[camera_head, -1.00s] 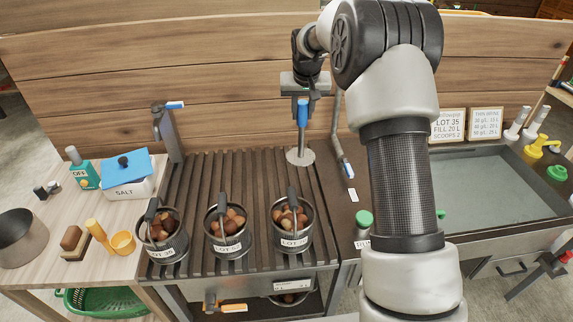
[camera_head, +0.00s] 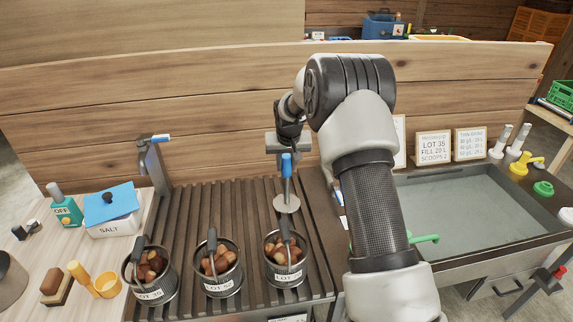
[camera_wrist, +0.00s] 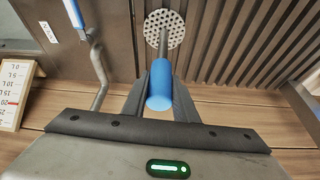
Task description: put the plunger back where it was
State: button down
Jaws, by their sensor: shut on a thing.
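The plunger (camera_head: 286,203) has a blue handle, a thin shaft and a round perforated metal disc. My gripper (camera_head: 286,160) is shut on its blue handle, with the disc hanging down. The disc is over the right back part of the slatted rack in the head view; I cannot tell whether it touches the slats. In the wrist view the plunger (camera_wrist: 160,85) shows its blue handle between my two fingers and its disc pointing away from me.
Several lot-labelled buckets of chestnuts, such as the middle one (camera_head: 218,285), stand along the front of the slatted rack (camera_head: 225,210). A blue-levered tap (camera_head: 153,165) stands at the back left. A water-filled sink (camera_head: 470,210) is on the right. The back slats are clear.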

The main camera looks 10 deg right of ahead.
jog(key=shift+f, duration=0.15)
jog(key=c, duration=1.4)
grip_release()
